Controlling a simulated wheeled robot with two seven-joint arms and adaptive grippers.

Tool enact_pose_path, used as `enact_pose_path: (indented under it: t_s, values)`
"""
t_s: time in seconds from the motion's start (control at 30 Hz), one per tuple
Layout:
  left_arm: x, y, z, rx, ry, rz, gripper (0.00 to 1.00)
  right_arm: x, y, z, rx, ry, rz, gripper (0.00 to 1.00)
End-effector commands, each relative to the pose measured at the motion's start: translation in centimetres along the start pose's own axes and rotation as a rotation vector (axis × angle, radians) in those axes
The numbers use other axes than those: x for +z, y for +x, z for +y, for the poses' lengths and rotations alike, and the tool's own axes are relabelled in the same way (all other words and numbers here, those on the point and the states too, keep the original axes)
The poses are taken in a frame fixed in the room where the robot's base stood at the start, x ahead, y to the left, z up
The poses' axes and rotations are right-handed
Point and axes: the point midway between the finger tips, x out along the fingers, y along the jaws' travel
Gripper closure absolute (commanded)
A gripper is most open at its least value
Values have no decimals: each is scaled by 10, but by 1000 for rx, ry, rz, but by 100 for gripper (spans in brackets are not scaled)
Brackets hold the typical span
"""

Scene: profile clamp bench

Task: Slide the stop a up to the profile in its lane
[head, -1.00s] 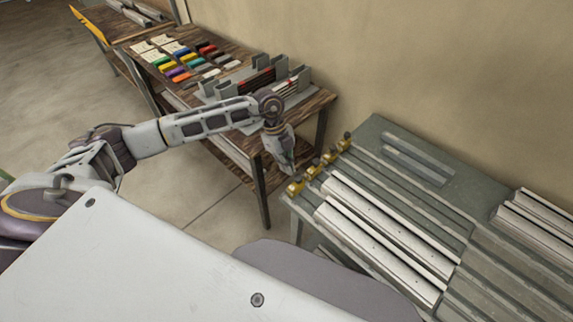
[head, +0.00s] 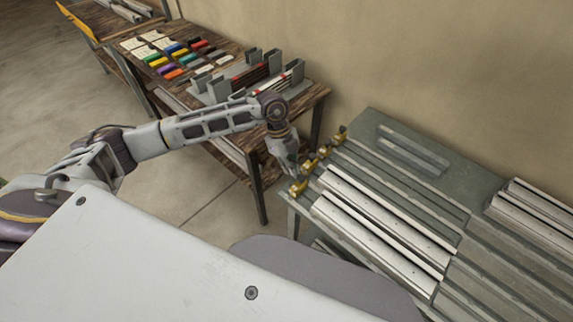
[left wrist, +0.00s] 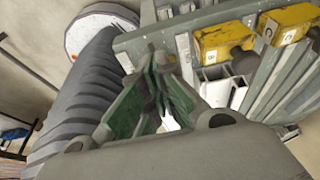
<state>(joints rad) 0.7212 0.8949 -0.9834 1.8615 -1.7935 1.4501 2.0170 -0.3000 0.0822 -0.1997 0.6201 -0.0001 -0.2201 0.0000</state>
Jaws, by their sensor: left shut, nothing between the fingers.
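Several yellow stops sit at the left end of the grey clamp bench in the head view. The front stop (head: 298,188) stands in the front lane, a short gap before the end of the pale profile (head: 375,245). My left gripper (head: 293,174) is shut and empty, pointing down right beside this front stop; contact cannot be told. In the left wrist view its green-padded fingers (left wrist: 160,65) are together, with two labelled yellow stops (left wrist: 222,40) (left wrist: 290,26) ahead to the right. My right gripper is not in view.
More pale profiles lie in the lanes and at the bench's right (head: 535,215). Two grey bars (head: 413,150) lie at the back. A wooden table (head: 215,60) with coloured blocks and grey holders stands behind my left arm. The bench's left edge is close to my gripper.

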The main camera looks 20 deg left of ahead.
Motion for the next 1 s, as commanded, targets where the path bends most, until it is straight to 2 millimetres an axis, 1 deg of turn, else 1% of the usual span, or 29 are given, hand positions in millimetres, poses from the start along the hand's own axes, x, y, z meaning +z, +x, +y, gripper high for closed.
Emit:
enact_pose_path:
  t_s: [0.03, 0.27, 0.43, 1.0]
  values:
    - [-10, 3, 1, 3, 9, 13, 100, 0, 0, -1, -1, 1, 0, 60]
    - [-20, 6, 1, 3, 11, 14, 100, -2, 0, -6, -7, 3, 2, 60]
    - [-28, 8, 1, 3, 11, 14, 100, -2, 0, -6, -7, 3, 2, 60]
    - [-52, 16, 2, 3, 11, 15, 100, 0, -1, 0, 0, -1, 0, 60]
